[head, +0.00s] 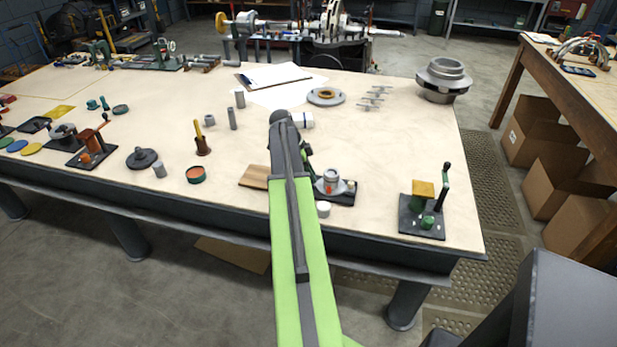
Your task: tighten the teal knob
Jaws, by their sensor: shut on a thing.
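My green and grey arm (299,240) reaches forward from the bottom of the head view over the near half of the workbench. Its far end is at the dark joint (281,117). My gripper is hidden behind the arm, so its jaws and what they hold do not show. Just right of the arm, a black-based fixture (340,196) with a grey round part is partly covered by the arm. Dark green parts show at its left side. I cannot make out a teal knob there. Small teal-green parts (97,103) lie far left on the bench.
A fixture with a yellow block and a dark green lever (425,207) stands at the bench's right front. A white cylinder (324,209) is by the front edge. A grey flanged part (443,79) is at the far right corner. Bare wood lies between these.

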